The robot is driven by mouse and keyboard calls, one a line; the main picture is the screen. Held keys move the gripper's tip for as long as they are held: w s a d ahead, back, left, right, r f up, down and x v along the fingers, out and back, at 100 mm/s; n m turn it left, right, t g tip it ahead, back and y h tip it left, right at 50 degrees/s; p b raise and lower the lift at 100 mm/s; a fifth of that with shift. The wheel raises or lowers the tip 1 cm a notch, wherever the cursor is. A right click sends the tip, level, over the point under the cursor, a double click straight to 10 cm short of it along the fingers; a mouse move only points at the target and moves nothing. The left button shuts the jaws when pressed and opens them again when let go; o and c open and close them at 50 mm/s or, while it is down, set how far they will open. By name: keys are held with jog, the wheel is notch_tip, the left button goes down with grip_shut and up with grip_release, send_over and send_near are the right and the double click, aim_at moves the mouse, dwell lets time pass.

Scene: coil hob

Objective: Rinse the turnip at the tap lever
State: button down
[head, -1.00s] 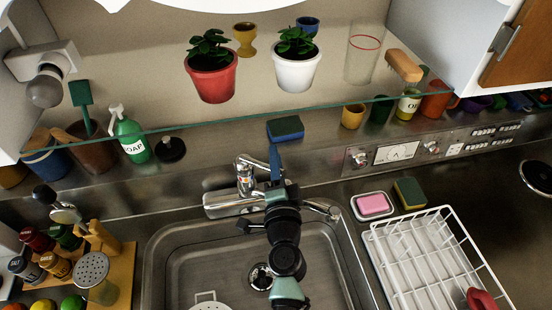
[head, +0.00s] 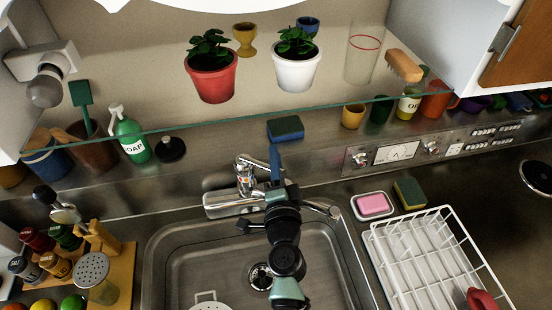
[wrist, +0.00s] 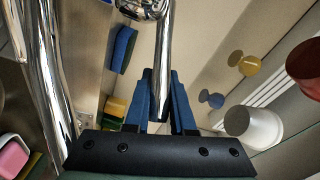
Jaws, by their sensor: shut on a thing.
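The chrome tap (head: 243,180) stands at the back edge of the sink. My gripper (head: 275,155) reaches up beside it, with blue fingers. In the wrist view my gripper (wrist: 161,85) has its fingers on either side of a slim chrome rod, which looks like the tap lever (wrist: 164,45), and it is shut on it. The rod's far end meets a chrome body at the top of that view. A thicker chrome pipe runs down the left there. I cannot make out a turnip in any view. No running water is visible.
The steel sink (head: 185,245) holds a white strainer (head: 207,303), partly cut off. A white dish rack (head: 440,260) with a red thing (head: 481,299) stands right, near the pink soap (head: 373,204). A glass shelf with plant pots (head: 212,85) overhangs the tap.

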dwell(0.4)
jog(key=r+p, duration=0.1)
jog(key=p, duration=0.2)
jog(key=shift+a+n+g, duration=0.1)
jog(key=shift+n+g, duration=0.2)
jog(key=shift+f, duration=0.25)
jog(key=c, duration=0.8)
grip_release()
jog(key=shift+o, duration=0.2)
jog(key=shift+s, duration=0.1)
